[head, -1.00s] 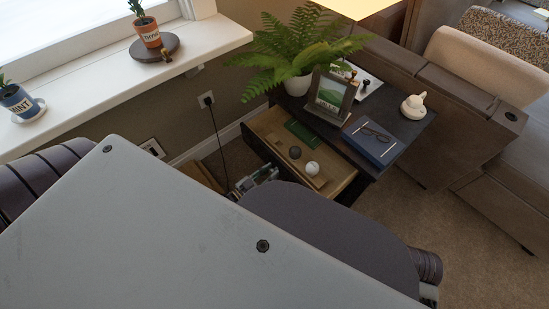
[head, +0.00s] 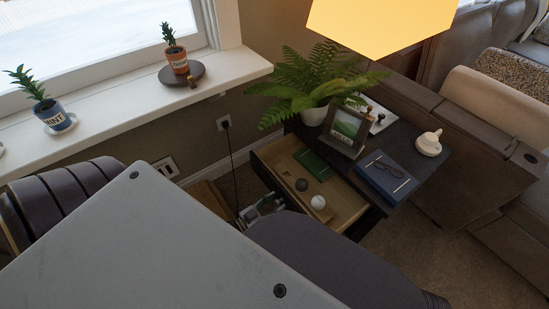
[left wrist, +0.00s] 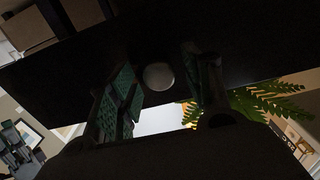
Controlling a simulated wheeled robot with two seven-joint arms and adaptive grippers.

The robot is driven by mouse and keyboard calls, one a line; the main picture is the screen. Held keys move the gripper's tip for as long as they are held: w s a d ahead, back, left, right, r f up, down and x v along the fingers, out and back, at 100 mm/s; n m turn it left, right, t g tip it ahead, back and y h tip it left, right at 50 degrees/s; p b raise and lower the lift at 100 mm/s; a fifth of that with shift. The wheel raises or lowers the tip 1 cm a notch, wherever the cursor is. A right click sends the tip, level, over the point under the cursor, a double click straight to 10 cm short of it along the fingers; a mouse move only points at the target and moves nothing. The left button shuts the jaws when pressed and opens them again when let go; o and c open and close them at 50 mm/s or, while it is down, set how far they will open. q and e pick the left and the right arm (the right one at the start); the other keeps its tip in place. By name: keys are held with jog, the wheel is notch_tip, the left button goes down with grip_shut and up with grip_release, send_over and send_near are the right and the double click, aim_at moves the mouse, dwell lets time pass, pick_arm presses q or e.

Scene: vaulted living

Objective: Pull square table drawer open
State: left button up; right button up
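The square dark side table (head: 408,163) stands at the centre right of the head view. Its drawer (head: 262,157) is pulled partly out toward the lower left, showing a wooden inside. My left gripper (head: 262,208) is beside the drawer's front, partly hidden by my own arm. In the left wrist view, a round pale knob (left wrist: 158,76) on a dark surface lies between the green-padded fingers of my left gripper (left wrist: 160,92). The fingers are apart, with gaps visible on both sides of the knob.
A sofa (head: 450,150) is close on the right.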

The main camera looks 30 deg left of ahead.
pick_arm(q)
jog(key=shift+s, duration=0.1)
jog(key=v, duration=1.1)
jog(key=shift+s+a, duration=0.15)
jog(key=shift+s, duration=0.25)
jog(key=shift+r, duration=0.1)
dwell(0.6)
